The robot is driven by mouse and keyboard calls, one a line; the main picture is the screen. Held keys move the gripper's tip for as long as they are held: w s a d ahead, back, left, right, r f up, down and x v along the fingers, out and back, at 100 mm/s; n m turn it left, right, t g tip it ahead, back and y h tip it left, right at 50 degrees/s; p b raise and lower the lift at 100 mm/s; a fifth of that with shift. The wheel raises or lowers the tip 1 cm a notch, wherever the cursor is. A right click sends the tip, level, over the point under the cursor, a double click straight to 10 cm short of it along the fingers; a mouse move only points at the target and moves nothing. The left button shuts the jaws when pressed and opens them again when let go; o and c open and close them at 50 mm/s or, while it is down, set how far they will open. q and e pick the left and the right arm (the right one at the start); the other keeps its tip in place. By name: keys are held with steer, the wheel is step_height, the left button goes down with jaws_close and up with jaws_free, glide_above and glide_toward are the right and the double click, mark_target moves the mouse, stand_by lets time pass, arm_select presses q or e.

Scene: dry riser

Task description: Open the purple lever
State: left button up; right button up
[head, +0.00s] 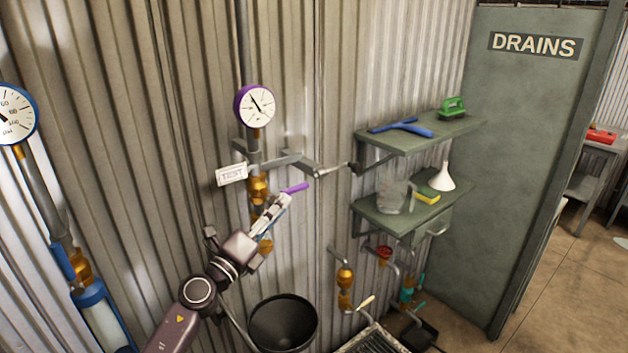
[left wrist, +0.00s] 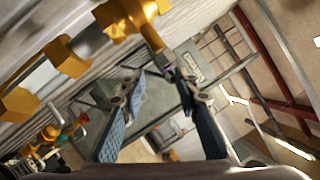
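The purple lever (head: 296,187) sticks out to the right from a brass valve (head: 259,187) on the vertical pipe below the purple-rimmed gauge. My left gripper (head: 278,203) is just below the lever and in front of the pipe, hiding part of the lower fittings. In the left wrist view the two blue-padded fingers of my left gripper (left wrist: 160,75) are spread apart with nothing between the pads. A dark bar, perhaps the lever (left wrist: 152,40), runs from a brass fitting toward the gap between the fingertips. Contact cannot be told. My right gripper is not in view.
The purple-rimmed gauge (head: 255,106) and a TEST sign (head: 231,174) are close by. A horizontal pipe arm (head: 290,160) runs above the lever. Shelves (head: 420,136) with tools are to the right. A black bucket (head: 283,323) stands below. Corrugated wall is close behind.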

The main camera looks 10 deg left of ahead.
mark_target(295, 189)
arm_select(q)
steer(key=shift+w+d+r+m, duration=0.2)
steer(key=shift+w+r, duration=0.3)
steer(key=shift+w+d+r+m, duration=0.2)
steer(key=shift+w+r, duration=0.25)
steer(key=shift+w, duration=0.05)
steer(key=x, duration=0.2)
steer(key=shift+w+d, duration=0.2)
steer(key=shift+w, duration=0.1)
steer(key=shift+w+d+f, duration=0.1)
steer(key=shift+w+d, duration=0.05)
steer(key=shift+w, duration=0.4)
steer(key=shift+w+d+f, duration=0.1)
steer(key=shift+w+d, duration=0.05)
steer(key=shift+w, duration=0.35)
steer(key=shift+r, duration=0.15)
steer(key=shift+s, duration=0.1)
jaws_close()
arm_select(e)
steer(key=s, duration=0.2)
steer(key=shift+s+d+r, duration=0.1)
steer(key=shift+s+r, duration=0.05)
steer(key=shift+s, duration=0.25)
